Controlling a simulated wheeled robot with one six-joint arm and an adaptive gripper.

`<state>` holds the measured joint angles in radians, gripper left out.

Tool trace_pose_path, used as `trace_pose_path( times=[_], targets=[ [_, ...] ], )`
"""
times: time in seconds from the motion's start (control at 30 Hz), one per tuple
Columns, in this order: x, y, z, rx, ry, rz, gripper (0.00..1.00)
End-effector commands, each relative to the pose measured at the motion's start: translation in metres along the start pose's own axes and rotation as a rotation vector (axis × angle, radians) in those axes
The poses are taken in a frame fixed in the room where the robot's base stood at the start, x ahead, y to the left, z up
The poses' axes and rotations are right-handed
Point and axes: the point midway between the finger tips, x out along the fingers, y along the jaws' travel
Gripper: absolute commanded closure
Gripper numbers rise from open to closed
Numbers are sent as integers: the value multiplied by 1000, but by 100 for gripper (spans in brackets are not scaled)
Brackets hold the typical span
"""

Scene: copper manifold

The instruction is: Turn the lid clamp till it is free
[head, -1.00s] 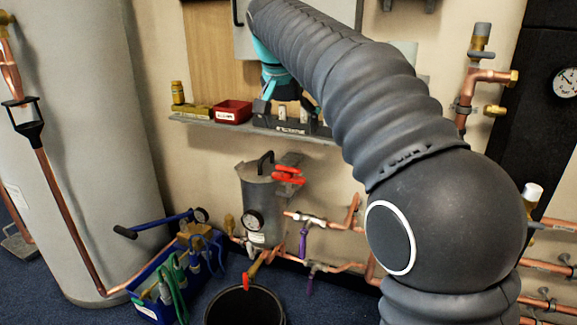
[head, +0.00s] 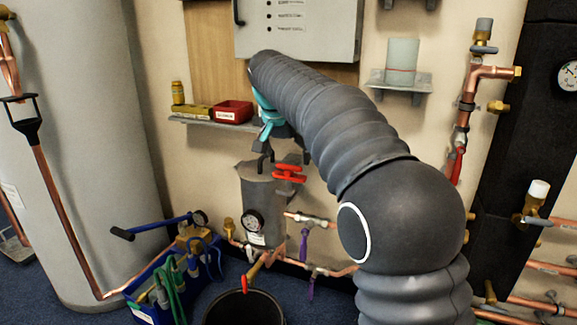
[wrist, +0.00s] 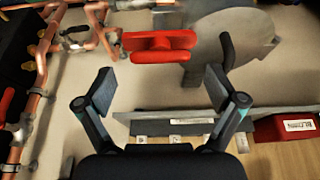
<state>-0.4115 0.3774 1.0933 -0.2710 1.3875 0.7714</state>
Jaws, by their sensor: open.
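The lid clamp, a red knob with two lobes, sits at the top of the grey vessel (head: 263,205) in the head view (head: 289,173). In the wrist view the red clamp (wrist: 160,46) lies just beyond my fingertips, centred between the two fingers in the picture. My gripper (wrist: 160,88) is open and empty, apart from the clamp. The vessel's round lid (wrist: 205,40) and its black handle (wrist: 227,52) show right of the clamp, the handle close to the right finger. In the head view my arm partly hides the gripper.
A wall shelf (head: 200,122) holds a red bin (head: 233,111) behind my gripper. Copper pipes with purple-handled valves (head: 304,245) run right of the vessel. A black bucket (head: 245,308) and blue tool tray (head: 150,308) stand on the floor below.

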Motion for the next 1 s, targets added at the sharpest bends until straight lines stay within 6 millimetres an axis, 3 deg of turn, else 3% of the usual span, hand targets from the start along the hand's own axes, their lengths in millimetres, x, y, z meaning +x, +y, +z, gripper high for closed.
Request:
trace_pose_path(
  times=[0.2,0.53,0.57,0.8,1.0],
  targets=[
    [20,0,0,0,0,0,6],
    [23,0,0,0,1,-1,6],
    [23,0,0,0,1,-1,9],
    [23,0,0,0,1,-1,66],
    [22,0,0,-6,1,-3,66]
  ],
)
